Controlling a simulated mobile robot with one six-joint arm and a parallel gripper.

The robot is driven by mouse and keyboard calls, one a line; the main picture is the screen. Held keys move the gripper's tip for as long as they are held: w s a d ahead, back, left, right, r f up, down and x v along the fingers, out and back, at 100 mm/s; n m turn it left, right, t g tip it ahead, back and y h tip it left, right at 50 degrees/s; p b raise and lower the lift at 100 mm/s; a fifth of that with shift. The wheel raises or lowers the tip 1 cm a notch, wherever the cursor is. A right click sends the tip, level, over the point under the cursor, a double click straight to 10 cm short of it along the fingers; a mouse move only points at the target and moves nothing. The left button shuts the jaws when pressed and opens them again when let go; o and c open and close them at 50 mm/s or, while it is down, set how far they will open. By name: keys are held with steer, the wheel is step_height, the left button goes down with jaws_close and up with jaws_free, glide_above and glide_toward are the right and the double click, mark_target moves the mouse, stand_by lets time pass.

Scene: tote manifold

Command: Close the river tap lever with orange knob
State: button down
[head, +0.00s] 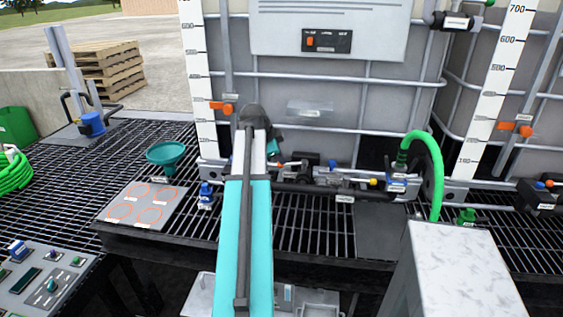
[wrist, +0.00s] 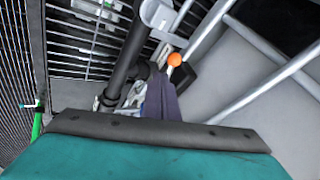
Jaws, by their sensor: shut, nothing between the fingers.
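The orange knob (wrist: 174,60) shows in the wrist view on a short pale lever, just beyond my fingertips. My gripper (wrist: 158,80) is shut and empty, its dark fingers together. The fingertips are very close to the lever below the knob; I cannot tell whether they touch. In the head view a small orange spot (head: 280,165) beside my arm looks like this knob, at the left end of the dark pipe manifold (head: 305,190). My arm hides most of the gripper and the left part of the manifold there.
A large caged tote (head: 330,110) stands right behind the manifold, its bars close to my gripper. A yellow knob (head: 374,182) and a green hose (head: 436,165) are to the right. A teal funnel (head: 166,155) stands left on the grating. A grey box (head: 455,265) is at front right.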

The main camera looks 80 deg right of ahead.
steer(key=b+v, duration=0.1)
steer(key=v, duration=0.6)
steer(key=shift+w, duration=0.3)
steer(key=shift+s+d, duration=0.1)
